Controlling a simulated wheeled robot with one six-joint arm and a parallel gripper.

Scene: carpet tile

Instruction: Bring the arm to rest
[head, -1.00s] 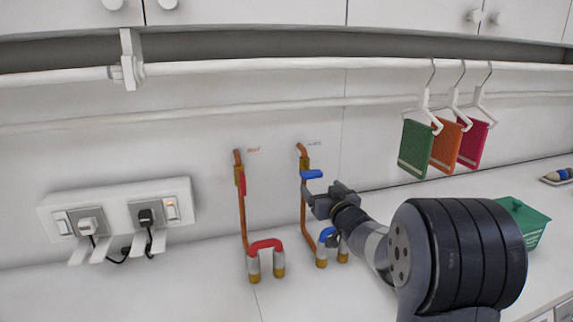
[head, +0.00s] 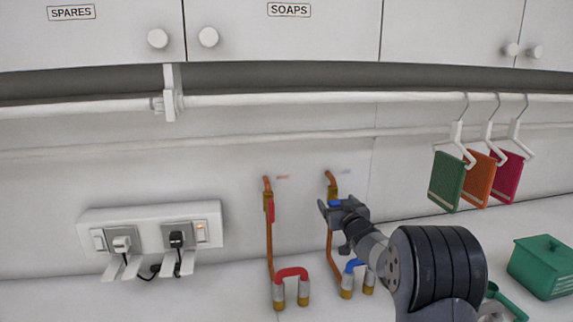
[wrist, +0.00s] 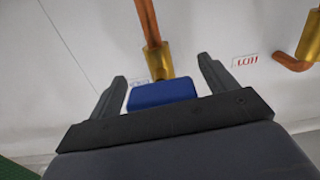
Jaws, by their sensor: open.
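My gripper (head: 328,206) is in front of the right-hand copper pipe (head: 330,240) on the back wall. In the wrist view its two fingers (wrist: 166,88) are apart. The blue valve handle (wrist: 162,94) appears between the fingers, below a brass fitting (wrist: 157,62). Whether the fingers touch the handle cannot be told. In the head view my gripper covers most of the handle, with a little blue (head: 335,203) showing. My arm reaches in from the lower right.
The left copper pipe has a red handle (head: 270,211) and a red elbow (head: 292,272). A switched socket panel (head: 150,232) with plugs is at left. Green, orange and red cloths (head: 447,182) hang from a rail at right. A green box (head: 543,267) stands on the counter.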

